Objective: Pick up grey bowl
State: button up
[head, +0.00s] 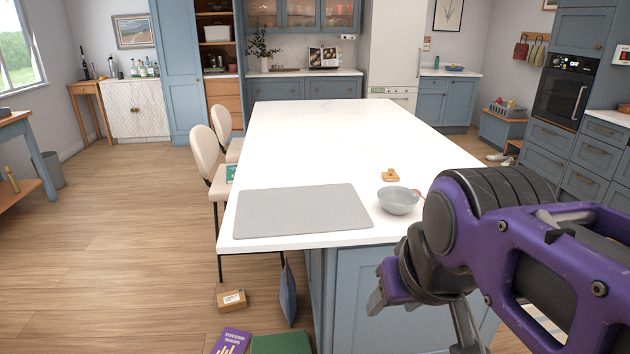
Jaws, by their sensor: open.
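The grey bowl (397,203) stands upright on the white island top (310,140), close to its near right edge. Its inside looks empty from here. My gripper (422,322) is open, in front of the island's blue end panel. In the picture it is below the bowl and apart from it. My purple and black arm comes in from the right, and its wrist lies just right of the bowl.
A grey mat (302,210) lies left of the bowl. A small tan item (390,175) lies just behind it. A thin red thing (419,195) shows at its right, partly hidden. Pale chairs (207,157) stand along the island's left side. A box (231,300) lies on the floor.

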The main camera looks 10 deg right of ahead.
aim_at(396, 200)
jog(key=i+l+u, duration=0.1)
jog(key=l, duration=0.25)
jog(key=i+l+u, duration=0.1)
jog(key=l, duration=0.3)
jog(key=i+l+u, duration=0.1)
jog(key=l, duration=0.25)
jog(key=i+l+u, duration=0.1)
jog(key=l, duration=0.3)
